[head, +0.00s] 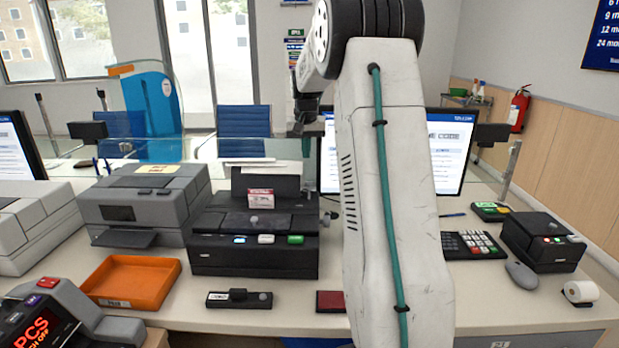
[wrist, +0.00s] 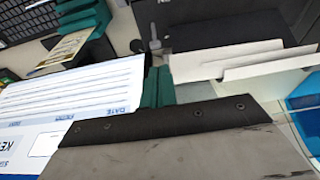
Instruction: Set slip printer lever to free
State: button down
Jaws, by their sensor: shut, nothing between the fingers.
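The slip printer appears to be the black machine (head: 255,252) left of my arm in the head view, with a blue light and two buttons on its front. A small grey lever (head: 328,217) shows at its right side, partly beside my arm. In the wrist view a grey post with a rounded end, probably this lever (wrist: 155,44), stands just beyond my fingertips. I cannot read its setting. My gripper (head: 305,143) is high behind the printer in the head view; its teal fingers (wrist: 158,86) are shut and empty in the wrist view. I cannot tell whether they touch the post.
A grey printer (head: 145,205) and an orange tray (head: 135,280) stand to the left. A small black device (head: 238,299) and a dark red pad (head: 331,301) lie in front. A monitor (head: 450,140), keypad (head: 472,245) and mouse (head: 521,275) are to the right.

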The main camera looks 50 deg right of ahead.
jog(key=d, duration=0.1)
jog(key=d+f, duration=0.1)
jog(key=shift+w+d+f, duration=0.1)
jog(key=shift+w+d, duration=0.05)
jog(key=shift+d, duration=0.25)
send_near(309, 191)
jog(key=w+d+f, duration=0.1)
jog(key=f, duration=0.1)
jog(key=w+d+f, duration=0.1)
jog(key=d, duration=0.1)
jog(key=w+d+f, duration=0.1)
jog(key=f, duration=0.1)
jog(key=shift+d+f, duration=0.2)
jog(key=shift+f, duration=0.15)
